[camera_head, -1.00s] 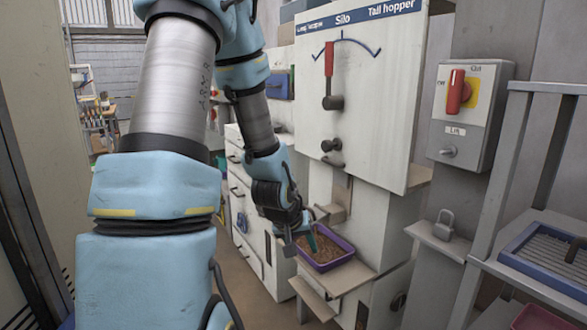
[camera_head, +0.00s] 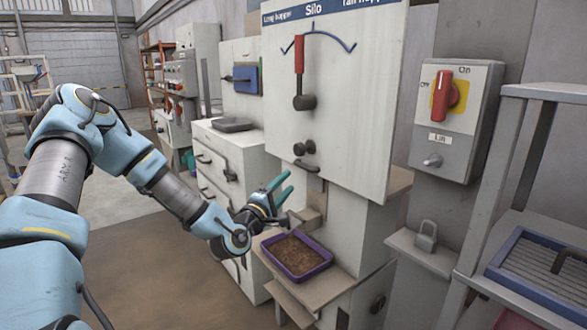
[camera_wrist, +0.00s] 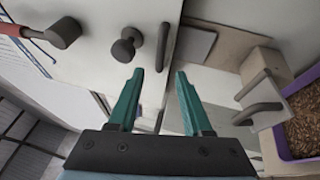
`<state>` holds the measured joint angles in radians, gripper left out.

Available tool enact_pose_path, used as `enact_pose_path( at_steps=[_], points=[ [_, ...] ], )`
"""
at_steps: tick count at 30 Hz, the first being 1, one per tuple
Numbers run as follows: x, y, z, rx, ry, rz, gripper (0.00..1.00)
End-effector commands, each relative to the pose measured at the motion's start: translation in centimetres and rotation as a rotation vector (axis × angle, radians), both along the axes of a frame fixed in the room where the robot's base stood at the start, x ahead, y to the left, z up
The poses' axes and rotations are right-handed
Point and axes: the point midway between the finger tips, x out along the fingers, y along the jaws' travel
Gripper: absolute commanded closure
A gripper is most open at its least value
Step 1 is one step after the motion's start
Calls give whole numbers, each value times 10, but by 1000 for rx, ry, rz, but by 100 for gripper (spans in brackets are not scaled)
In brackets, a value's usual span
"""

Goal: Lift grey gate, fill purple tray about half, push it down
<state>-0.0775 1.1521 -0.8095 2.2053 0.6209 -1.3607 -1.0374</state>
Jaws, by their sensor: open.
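The purple tray (camera_head: 330,254) stands on a beige shelf below the silo front, with brown pellets (camera_head: 294,254) across its whole floor and some wall showing above them. It also shows at the right edge of the wrist view (camera_wrist: 282,139). A grey bracket-like handle (camera_wrist: 262,106), which looks like the gate's, sits on the beige chute (camera_wrist: 256,62) beside the tray. My gripper (camera_head: 283,184) is open and empty, up and left of the tray, its teal fingers pointing toward the silo front. In the wrist view nothing is between the fingers (camera_wrist: 161,74).
The silo panel (camera_head: 350,110) carries a red lever (camera_head: 299,65), a dark knob (camera_head: 304,148) and a bar handle (camera_head: 307,166) near my fingers. A switch box (camera_head: 455,110) with a red knob and a padlock (camera_head: 426,237) are to the right. Floor is free at left.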

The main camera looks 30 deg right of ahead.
Motion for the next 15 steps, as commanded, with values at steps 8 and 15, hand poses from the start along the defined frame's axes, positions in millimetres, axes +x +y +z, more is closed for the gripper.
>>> enact_pose_path(
  at_steps=[8,15],
  points=[
    [28,-43,12,2,-1,0,50],
    [42,-63,15,3,-1,-1,50]
  ],
)
